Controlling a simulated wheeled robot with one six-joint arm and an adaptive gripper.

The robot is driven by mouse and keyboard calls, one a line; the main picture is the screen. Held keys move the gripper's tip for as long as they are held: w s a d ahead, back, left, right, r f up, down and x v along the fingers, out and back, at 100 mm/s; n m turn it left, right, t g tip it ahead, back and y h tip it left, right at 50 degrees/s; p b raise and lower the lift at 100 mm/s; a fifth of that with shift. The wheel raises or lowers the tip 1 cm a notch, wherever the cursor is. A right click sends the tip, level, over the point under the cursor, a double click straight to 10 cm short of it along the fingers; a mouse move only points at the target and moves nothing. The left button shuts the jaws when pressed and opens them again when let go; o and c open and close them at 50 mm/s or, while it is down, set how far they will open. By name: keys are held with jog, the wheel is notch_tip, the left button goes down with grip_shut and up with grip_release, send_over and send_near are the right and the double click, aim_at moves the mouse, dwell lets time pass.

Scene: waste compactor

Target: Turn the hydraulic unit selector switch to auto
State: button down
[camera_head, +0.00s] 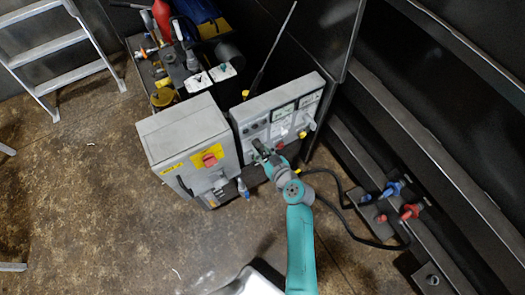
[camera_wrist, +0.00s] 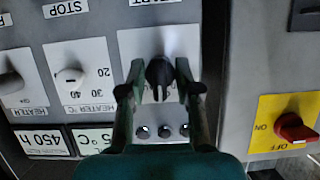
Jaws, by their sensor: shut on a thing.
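In the wrist view a black selector switch (camera_wrist: 159,72) sits on a white plate on the grey control panel (camera_wrist: 110,15). My gripper (camera_wrist: 160,88) is shut on it, one finger on each side of the knob. The knob's pointer runs about up and down in this view. Its position markings are hidden or too small to read. In the head view my gripper (camera_head: 262,152) reaches the lower left front of the panel (camera_head: 285,95), and the arm hides the switch there.
A white knob (camera_wrist: 70,78) marked HEATER and another knob (camera_wrist: 10,85) are on the left in the wrist view. A red rotary switch (camera_wrist: 295,128) on a yellow plate is at right. In the head view a grey cabinet (camera_head: 180,125) stands beside the panel, and black hoses (camera_head: 345,215) run nearby.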

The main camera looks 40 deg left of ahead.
jog(key=m+g+y, duration=0.1)
jog(key=m, duration=0.2)
jog(key=shift+w+g, duration=0.1)
jog(key=shift+g, duration=0.3)
jog(key=shift+m+g+y, duration=0.6)
jog(key=shift+m+g, duration=0.1)
jog(key=shift+m, duration=0.7)
jog(key=shift+f, duration=0.1)
jog(key=c, duration=1.2)
grip_release()
jog(key=shift+d, duration=0.1)
